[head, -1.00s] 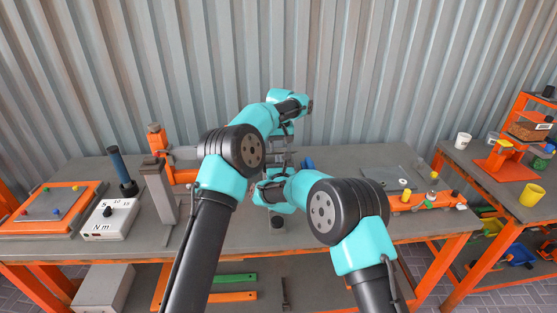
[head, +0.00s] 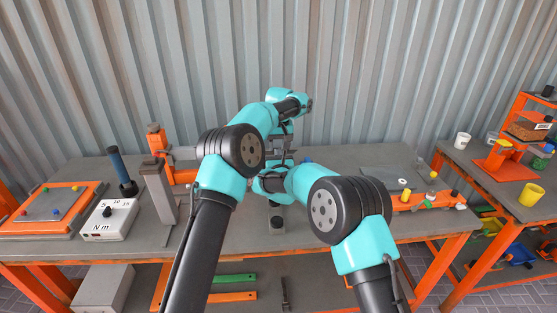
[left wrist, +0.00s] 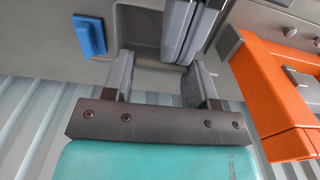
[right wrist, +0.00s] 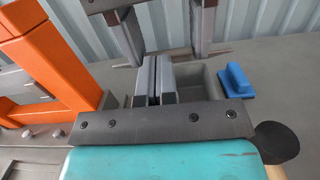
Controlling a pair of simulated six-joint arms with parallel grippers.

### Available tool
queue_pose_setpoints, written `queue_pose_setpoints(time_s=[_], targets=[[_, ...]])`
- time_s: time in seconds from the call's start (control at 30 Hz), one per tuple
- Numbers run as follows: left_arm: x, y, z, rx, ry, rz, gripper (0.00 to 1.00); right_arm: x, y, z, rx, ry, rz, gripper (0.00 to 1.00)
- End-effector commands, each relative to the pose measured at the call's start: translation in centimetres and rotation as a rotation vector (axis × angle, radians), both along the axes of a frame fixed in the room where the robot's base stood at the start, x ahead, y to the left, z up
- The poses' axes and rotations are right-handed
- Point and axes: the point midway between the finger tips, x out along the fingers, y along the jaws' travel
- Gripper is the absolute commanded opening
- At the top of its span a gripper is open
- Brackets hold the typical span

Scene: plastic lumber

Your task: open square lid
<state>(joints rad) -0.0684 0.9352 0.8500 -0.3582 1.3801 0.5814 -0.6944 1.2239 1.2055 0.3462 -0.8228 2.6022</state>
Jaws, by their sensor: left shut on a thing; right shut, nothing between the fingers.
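A grey square box (right wrist: 211,92) stands open-topped on the bench, its hollow showing in the right wrist view. A small blue piece with a raised grip, seemingly the lid (right wrist: 236,80), lies beside the box; it also shows in the left wrist view (left wrist: 88,35). My left gripper (left wrist: 160,70) has its fingers spread apart around what appears to be the box; the contact is partly hidden. My right gripper (right wrist: 153,64) has its fingers together and empty, close to the box opening and between the left fingers. In the head view my arms hide most of the box.
An orange frame (right wrist: 48,65) stands close on the left in the right wrist view. A white torque box (head: 107,220), a blue-handled tool (head: 122,171) and an orange-edged tray (head: 50,206) are on the bench's left. A grey plate (head: 388,177) lies right.

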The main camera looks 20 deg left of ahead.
Motion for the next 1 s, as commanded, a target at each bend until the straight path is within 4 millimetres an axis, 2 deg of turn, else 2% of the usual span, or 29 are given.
queue_pose_setpoints(time_s=[0.03, 0.1, 0.13, 0.37, 0.77, 1.0], targets=[[-0.3, -0.4, -1.0, -0.003, 0.026, -0.006, 0.1, 0.3, -0.1, 0.7, 0.002, -0.01, 0.001, 0.0], [-0.3, -0.4, -1.0, -0.003, 0.028, -0.006, 0.1, 0.4, -0.1, 0.7, 0.002, -0.01, 0.001, 0.0], [-0.4, -0.5, -1.0, -0.003, 0.028, -0.006, 0.56, 0.4, -0.1, 0.7, 0.001, -0.01, 0.001, 0.0], [-0.3, -0.6, -1.0, -0.004, 0.028, -0.009, 0.78, 0.4, -0.2, 0.8, 0.002, -0.01, 0.001, 0.0], [-0.3, -0.8, -0.5, -0.004, 0.028, -0.012, 0.79, 0.4, -0.2, 1.0, 0.004, -0.011, 0.001, 0.0], [-0.3, -0.6, 2.3, -0.004, 0.02, -0.009, 0.79, 0.4, -0.3, 0.8, 0.004, -0.008, -0.001, 0.0]])
